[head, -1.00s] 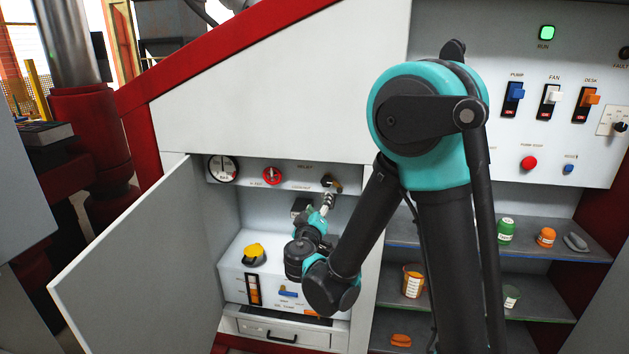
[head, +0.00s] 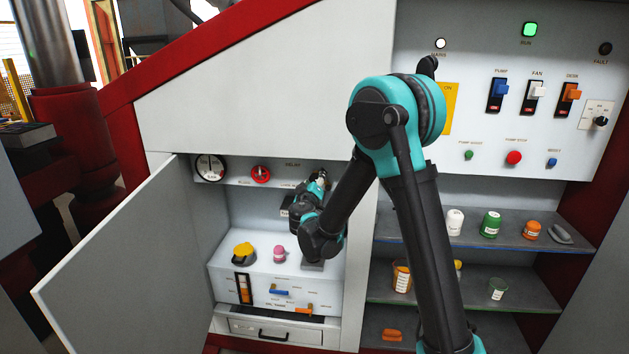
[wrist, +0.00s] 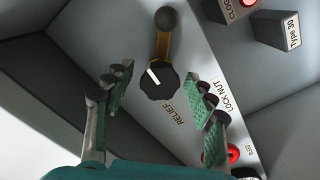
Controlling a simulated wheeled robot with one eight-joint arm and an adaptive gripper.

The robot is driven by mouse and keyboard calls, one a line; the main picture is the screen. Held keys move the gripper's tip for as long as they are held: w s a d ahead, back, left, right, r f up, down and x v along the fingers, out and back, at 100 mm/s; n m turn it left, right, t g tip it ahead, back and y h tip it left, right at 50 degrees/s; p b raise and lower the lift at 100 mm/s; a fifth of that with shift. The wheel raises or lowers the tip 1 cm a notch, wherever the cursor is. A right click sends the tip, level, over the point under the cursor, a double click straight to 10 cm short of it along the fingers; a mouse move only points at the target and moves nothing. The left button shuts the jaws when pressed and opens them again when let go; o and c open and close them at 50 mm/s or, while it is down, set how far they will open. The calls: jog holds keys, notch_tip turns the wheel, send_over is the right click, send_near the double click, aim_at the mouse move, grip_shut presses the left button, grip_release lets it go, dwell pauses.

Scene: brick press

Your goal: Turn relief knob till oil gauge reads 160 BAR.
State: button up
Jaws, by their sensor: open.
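The relief knob (wrist: 158,80) is black with a white pointer mark, and the RELIEF label sits beside it in the wrist view. A brass lever with a dark ball end (wrist: 165,22) extends from behind it. My gripper (wrist: 160,84) is open, with one finger on either side of the knob and visible gaps between. In the head view my gripper (head: 318,182) is at the upper right of the open cabinet bay and hides the knob. The round oil gauge (head: 210,168) is at the bay's upper left; its reading is too small to tell.
A LOCK NUT label (wrist: 228,96) and a red knob (wrist: 233,153) lie near the right finger. The red knob (head: 261,174) also shows beside the gauge. Below are a yellow knob (head: 244,252) and pink knob (head: 280,254). The open door (head: 120,260) stands left.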

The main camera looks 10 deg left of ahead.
jog(key=shift+w, duration=0.15)
jog(key=shift+c, duration=0.4)
jog(key=c, duration=1.1)
jog(key=shift+n, duration=1.4)
jog(key=o, duration=1.2)
jog(key=s, duration=1.2)
jog(key=shift+a, duration=0.2)
